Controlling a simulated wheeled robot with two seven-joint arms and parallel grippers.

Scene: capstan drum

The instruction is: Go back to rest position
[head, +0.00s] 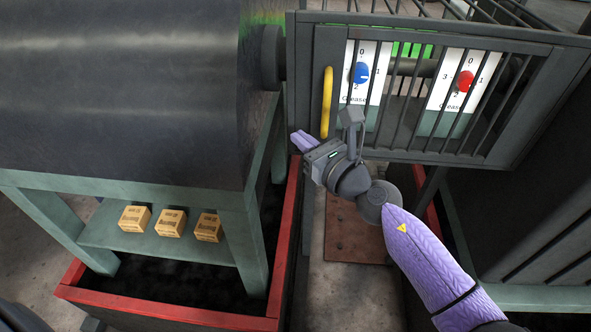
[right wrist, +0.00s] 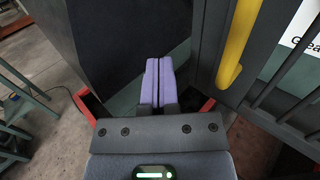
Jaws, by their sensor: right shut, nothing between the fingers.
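My right gripper (head: 301,141) is in front of the barred cage, left of and below the yellow handle (head: 326,102). Its purple fingers are pressed together with nothing between them, as the right wrist view (right wrist: 156,82) also shows. The yellow handle also shows in the right wrist view (right wrist: 236,45), to the right of the fingers and apart from them. The cage door (head: 400,155) has dark vertical bars. Behind it a blue knob (head: 360,73) and a red knob (head: 465,81) sit on white numbered panels. My left gripper is not in view.
A large dark drum (head: 120,90) fills the left on a green frame (head: 240,215). Several small cardboard boxes (head: 171,222) stand on its lower shelf. A red-rimmed tray (head: 170,311) lies below. A brown plate (head: 355,235) lies on the floor below my right arm.

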